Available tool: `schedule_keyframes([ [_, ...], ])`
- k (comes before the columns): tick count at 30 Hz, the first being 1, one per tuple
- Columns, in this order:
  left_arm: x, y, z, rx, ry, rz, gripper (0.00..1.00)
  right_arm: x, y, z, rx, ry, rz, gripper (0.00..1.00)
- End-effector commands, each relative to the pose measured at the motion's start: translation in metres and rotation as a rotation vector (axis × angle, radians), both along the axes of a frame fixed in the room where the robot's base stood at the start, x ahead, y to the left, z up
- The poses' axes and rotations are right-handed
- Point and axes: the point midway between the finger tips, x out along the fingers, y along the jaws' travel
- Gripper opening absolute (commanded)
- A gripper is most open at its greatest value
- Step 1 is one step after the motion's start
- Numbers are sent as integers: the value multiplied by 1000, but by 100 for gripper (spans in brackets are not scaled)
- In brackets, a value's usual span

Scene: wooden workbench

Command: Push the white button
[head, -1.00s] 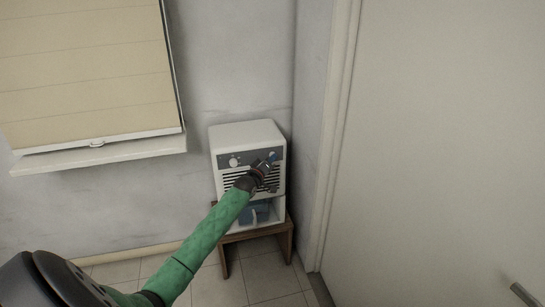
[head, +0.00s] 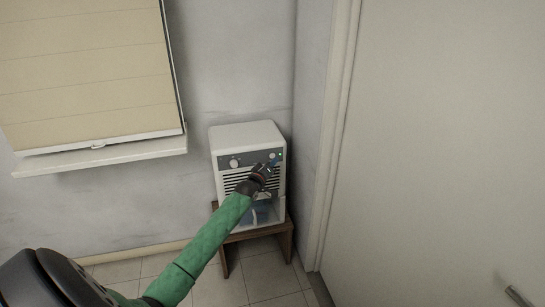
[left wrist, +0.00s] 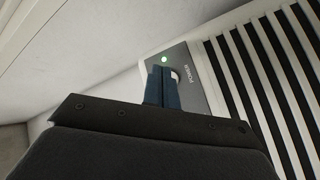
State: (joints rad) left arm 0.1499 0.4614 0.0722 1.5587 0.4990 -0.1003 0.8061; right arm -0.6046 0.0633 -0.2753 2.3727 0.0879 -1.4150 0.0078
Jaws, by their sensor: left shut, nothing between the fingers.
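A white appliance (head: 247,137) with a dark control panel stands in the corner. In the left wrist view the panel (left wrist: 205,88) shows the word POWER, a lit green light (left wrist: 164,60) and part of a white button (left wrist: 174,75). My left gripper (head: 271,162) is at the right end of the panel. In the left wrist view its blue fingers (left wrist: 157,86) are shut, with nothing between them, right at the button and partly covering it. I cannot tell whether they press on it. My right gripper is not in view.
A white knob (head: 234,163) is on the panel's left side. Slats (left wrist: 262,75) lie below the panel. The appliance stands on a low wooden stool (head: 287,238). A blind (head: 88,75) with a sill hangs at left, and a white door (head: 440,140) is at right.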

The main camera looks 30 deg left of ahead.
Motion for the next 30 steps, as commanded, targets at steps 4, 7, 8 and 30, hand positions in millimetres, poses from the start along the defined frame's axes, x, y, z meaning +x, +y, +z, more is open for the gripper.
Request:
schedule_keyframes([
  [4,-8,-9,4,-2,0,0,0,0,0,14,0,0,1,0],
  [7,-13,-15,3,-2,1,1,0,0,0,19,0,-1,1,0],
  [8,-15,-17,3,-2,1,1,0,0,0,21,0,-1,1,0],
  [30,-34,-39,1,0,-1,1,0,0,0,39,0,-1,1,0],
])
